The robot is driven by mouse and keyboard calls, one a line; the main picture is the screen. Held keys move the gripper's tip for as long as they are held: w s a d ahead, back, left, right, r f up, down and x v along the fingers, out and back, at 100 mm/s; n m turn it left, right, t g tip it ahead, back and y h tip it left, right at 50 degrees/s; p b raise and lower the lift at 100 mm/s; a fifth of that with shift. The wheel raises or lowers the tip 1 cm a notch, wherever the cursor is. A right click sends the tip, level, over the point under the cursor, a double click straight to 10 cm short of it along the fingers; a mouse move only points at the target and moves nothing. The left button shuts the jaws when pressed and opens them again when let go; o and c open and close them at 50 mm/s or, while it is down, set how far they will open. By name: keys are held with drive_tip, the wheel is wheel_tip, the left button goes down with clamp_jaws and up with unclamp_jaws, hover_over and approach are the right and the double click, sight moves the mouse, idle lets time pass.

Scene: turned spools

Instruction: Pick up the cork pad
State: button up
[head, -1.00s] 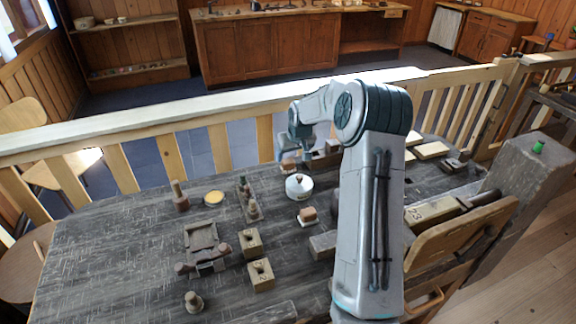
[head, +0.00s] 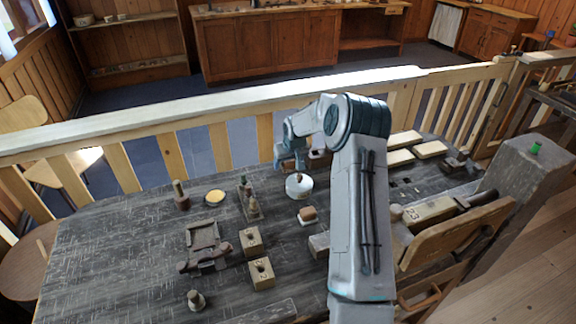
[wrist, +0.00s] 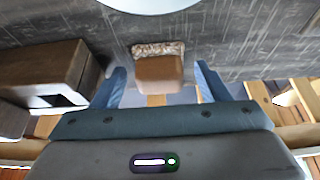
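In the wrist view, a small brown block with a speckled, cork-like face (wrist: 158,62) lies in line with the gap between my fingers; it seems to be the cork pad. My gripper (wrist: 162,88) is open, one blue finger on each side of it, with a visible gap on both sides. I cannot tell how far the fingertips are above the table. In the head view, my gripper (head: 290,163) is near the table's far edge, just behind a white round pot (head: 299,186), and largely hides the block there.
A dark block (wrist: 45,75) is beside the gripper in the wrist view. In the head view, a similar brown block on a pale base (head: 308,214) sits nearer, and a round yellow disc (head: 214,197) lies left. A wooden railing (head: 215,105) runs behind the table.

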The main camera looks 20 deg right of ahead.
drive_tip(key=c, duration=0.8)
drive_tip(key=shift+c, duration=0.2)
drive_tip(key=shift+r, duration=0.1)
drive_tip(key=shift+r, duration=0.6)
wheel_tip(320, 180, up, 3)
drive_tip(key=shift+b, duration=0.6)
drive_tip(key=w+d+r, duration=0.3)
drive_tip(key=d+r, duration=0.3)
drive_tip(key=d, duration=0.5)
drive_tip(key=shift+w+r+b, duration=0.2)
drive_tip(key=shift+r+b, duration=0.1)
drive_tip(key=shift+b, duration=0.05)
drive_tip(key=shift+d, duration=0.1)
